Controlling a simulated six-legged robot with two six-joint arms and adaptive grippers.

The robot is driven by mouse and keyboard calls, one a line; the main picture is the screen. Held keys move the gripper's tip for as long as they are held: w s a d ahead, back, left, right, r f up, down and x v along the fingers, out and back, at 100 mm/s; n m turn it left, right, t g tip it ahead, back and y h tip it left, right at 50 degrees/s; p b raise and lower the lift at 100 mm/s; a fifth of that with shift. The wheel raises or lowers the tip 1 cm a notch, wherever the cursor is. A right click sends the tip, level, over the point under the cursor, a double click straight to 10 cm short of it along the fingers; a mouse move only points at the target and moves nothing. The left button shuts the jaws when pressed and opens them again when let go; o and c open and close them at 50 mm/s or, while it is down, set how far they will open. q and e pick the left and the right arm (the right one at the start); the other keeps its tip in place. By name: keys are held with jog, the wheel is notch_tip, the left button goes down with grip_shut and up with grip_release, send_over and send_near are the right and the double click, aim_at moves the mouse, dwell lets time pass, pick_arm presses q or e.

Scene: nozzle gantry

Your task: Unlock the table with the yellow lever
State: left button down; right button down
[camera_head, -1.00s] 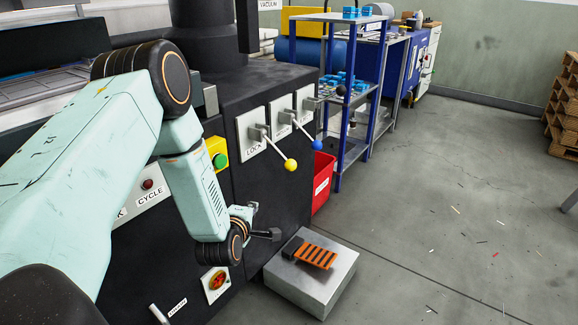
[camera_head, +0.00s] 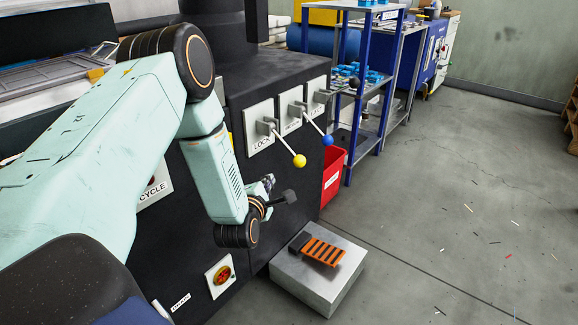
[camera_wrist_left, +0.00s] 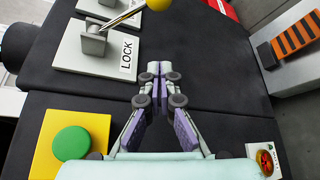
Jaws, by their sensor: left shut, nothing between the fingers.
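The yellow-knobbed lever (camera_head: 299,160) sticks out from a white plate labelled LOCK on the black machine front. Its rod slopes down to the right in the head view. In the left wrist view the yellow knob (camera_wrist_left: 159,4) is cut by the top edge, with the LOCK plate (camera_wrist_left: 97,50) to its left. My left gripper (camera_head: 280,190) is below the lever, apart from it, in front of the machine. In the left wrist view my left gripper (camera_wrist_left: 160,72) is shut and empty, its fingertips pointing toward the knob. My right gripper is not in view.
A blue-knobbed lever (camera_head: 327,140) stands just right of the yellow one. A foot pedal (camera_head: 322,251) on a metal block and a red bin (camera_head: 332,176) are nearby. A green button (camera_wrist_left: 71,143) and a red button (camera_wrist_left: 265,160) flank my gripper. Open floor lies right.

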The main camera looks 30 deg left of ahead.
pick_arm(q)
jog(key=b+x, duration=0.4)
jog(key=x, duration=0.6)
jog(key=d, duration=0.1)
jog(key=d+r, duration=0.1)
jog(key=d, duration=0.1)
jog(key=shift+w+d+r, duration=0.2)
jog(key=shift+d+r, duration=0.05)
jog(key=shift+r, duration=0.1)
jog(key=shift+d+r, duration=0.1)
jog(key=shift+r, duration=0.05)
notch_tip(320, 180, up, 14)
jog(key=d+n+g+h, duration=0.1)
jog(key=n+h, duration=0.3)
jog(key=n, duration=0.1)
jog(key=shift+d+n+g+p, duration=0.35)
jog(key=shift+n+g, duration=0.05)
dwell(0.4)
